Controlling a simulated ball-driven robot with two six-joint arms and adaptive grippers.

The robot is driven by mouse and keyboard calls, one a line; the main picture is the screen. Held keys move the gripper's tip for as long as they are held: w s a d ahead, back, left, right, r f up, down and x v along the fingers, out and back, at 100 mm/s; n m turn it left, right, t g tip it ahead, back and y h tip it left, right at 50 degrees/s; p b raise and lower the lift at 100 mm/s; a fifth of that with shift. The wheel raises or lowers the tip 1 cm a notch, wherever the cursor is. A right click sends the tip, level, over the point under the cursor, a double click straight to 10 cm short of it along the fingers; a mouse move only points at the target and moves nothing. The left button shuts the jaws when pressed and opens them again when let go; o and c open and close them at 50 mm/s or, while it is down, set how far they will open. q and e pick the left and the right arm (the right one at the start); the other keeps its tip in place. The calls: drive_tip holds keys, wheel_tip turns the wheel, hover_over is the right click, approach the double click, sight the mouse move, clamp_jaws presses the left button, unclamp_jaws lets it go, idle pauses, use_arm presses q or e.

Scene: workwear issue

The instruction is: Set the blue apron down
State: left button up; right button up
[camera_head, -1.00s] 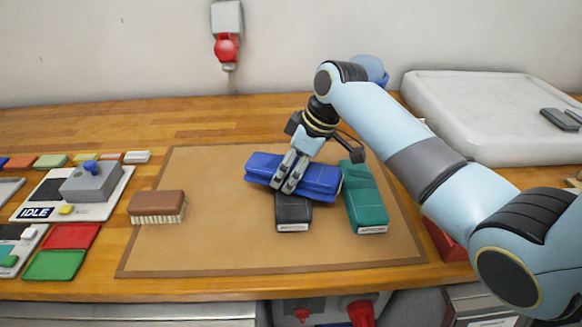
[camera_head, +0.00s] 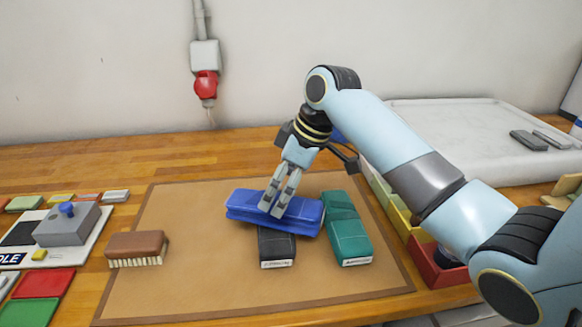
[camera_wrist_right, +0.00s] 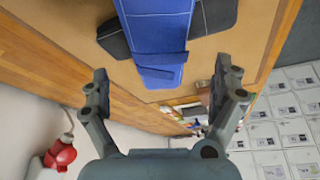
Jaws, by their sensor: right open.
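The blue apron (camera_head: 243,207) is a folded flat bundle lying across the rear of a black folded bundle (camera_head: 277,247) on the brown mat (camera_head: 190,290). Its right end is beside a green folded bundle (camera_head: 346,232); whether they touch I cannot tell. My right gripper (camera_head: 272,211) is at the apron's middle, fingers pointing down. In the right wrist view the jaws (camera_wrist_right: 161,70) are spread wide, with the blue apron (camera_wrist_right: 158,35) between and beyond them. The rear of the black bundle is hidden under the apron. My left gripper is out of view.
A brown brush (camera_head: 137,245) lies at the mat's left. Left of it are a grey device (camera_head: 66,226) and red and green trays (camera_head: 43,283). Coloured bins (camera_head: 437,268) stand right of the mat, under my right arm. The mat's front is clear.

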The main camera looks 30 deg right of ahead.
drive_tip(key=v, duration=0.6)
drive_tip(key=shift+r, duration=0.25)
drive_tip(key=shift+s+d, duration=0.1)
drive_tip(key=shift+f, duration=0.1)
